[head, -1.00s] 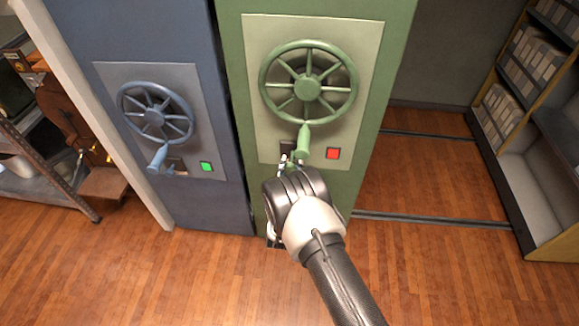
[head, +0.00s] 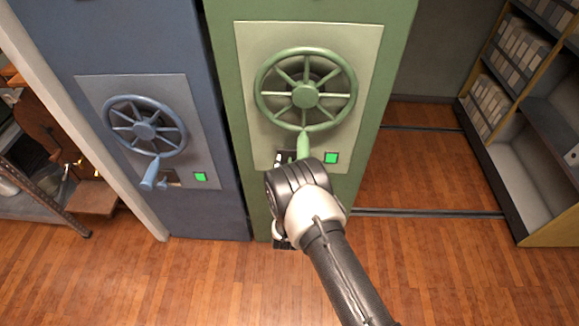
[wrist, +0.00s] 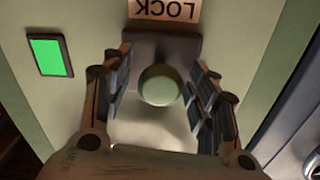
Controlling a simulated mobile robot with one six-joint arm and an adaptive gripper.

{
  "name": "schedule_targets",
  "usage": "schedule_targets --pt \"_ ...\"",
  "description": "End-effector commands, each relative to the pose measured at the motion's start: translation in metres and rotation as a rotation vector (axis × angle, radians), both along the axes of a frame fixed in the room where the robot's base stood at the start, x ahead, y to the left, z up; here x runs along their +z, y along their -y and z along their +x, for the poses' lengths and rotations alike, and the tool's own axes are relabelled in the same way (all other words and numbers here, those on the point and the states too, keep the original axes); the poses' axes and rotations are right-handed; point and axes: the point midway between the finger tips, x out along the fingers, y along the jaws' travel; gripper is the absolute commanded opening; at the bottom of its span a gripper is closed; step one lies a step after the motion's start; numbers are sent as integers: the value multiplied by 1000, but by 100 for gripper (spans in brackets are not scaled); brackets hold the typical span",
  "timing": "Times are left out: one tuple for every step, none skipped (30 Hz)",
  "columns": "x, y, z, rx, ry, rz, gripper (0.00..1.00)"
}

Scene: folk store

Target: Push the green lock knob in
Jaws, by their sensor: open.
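The green lock knob (wrist: 158,86) is a round, pale green knob seen end-on in the wrist view, on a dark mount under an upside-down LOCK label (wrist: 164,9). My gripper (wrist: 161,75) is open, with one finger on each side of the knob and nothing held. I cannot tell how deep the knob sits or whether anything touches it.
A blue cabinet (head: 215,215) with a blue wheel (head: 145,132) and its own green indicator (head: 200,177) stands at left. A shelf with files (head: 535,150) stands at right. Open wooden floor with rails (head: 430,212) lies between the green cabinet and that shelf.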

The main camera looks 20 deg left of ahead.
Motion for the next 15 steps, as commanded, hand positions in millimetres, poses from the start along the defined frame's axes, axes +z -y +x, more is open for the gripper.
schedule_targets --pt "0 0 0 0 -1 0 55" --pt "0 0 0 0 -1 0 55" --pt "0 0 0 0 -1 -1 55" --pt "0 0 0 0 -1 -1 55" --pt "-1 0 0 0 -1 -1 55" --pt "-1 0 -1 0 -1 -1 55" --pt "-1 0 -1 0 -1 -1 55" --pt "-1 0 -2 0 -2 -1 55" --pt "-1 1 -4 0 -2 -1 55" --pt "-1 1 -6 0 -2 -1 55" --pt "-1 2 -10 0 -3 -2 55" --pt "-2 3 -15 1 -4 -2 55" --pt "-2 4 -20 1 -4 -3 55" --pt "-2 6 -25 1 -3 -4 55" --pt "-2 7 -34 3 -5 -5 55"
